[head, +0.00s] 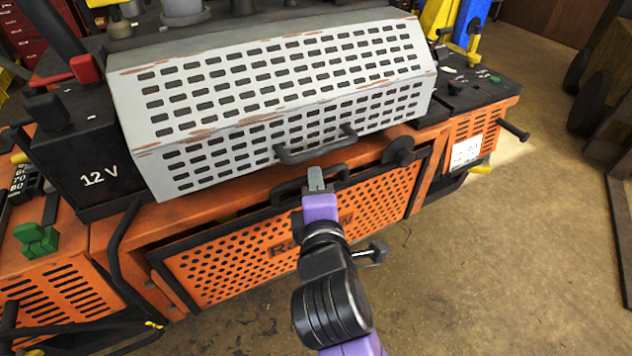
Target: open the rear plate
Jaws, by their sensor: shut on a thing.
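The rear plate (222,268) is an orange perforated panel with dark lettering, below the grey-white slotted cover. A dark bar handle (284,192) sits at its top edge. My gripper (317,180) is at this handle, in the middle of the plate's upper edge, with its fingers closed on the handle. My wrist and forearm hide the middle of the plate and part of its lettering. The plate sits in its frame with a dark gap along its edge. I cannot tell whether it is tilted.
The slotted cover (285,95) has its own grey handle (318,148) just above my gripper. A round black knob (399,150) is right of it. A black 12 V battery box (95,165) stands left. Open floor (500,260) lies to the right.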

